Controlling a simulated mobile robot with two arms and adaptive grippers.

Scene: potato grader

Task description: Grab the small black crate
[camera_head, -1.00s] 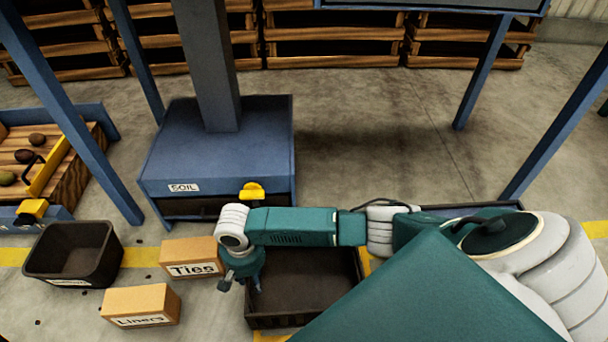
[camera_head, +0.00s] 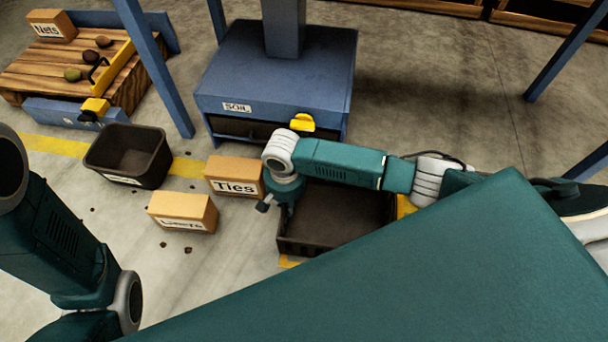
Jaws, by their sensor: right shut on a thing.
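A small black crate (camera_head: 112,168) with a white label on its front stands on the floor at the left, upright and empty. A wider, shallow dark crate (camera_head: 320,248) lies under my right forearm, also empty inside. My right gripper (camera_head: 284,208) points down at this wider crate's left wall and is shut on its rim; the fingertips are partly hidden. My left arm comes in at the lower left, but its gripper is out of the picture.
Cardboard boxes marked Ties (camera_head: 233,182) and Liners (camera_head: 182,225) stand between the crates. Behind is a blue SOIL cabinet (camera_head: 275,78) with a yellow handle. A wooden table (camera_head: 40,75) holds potatoes at the upper left. Blue posts rise nearby.

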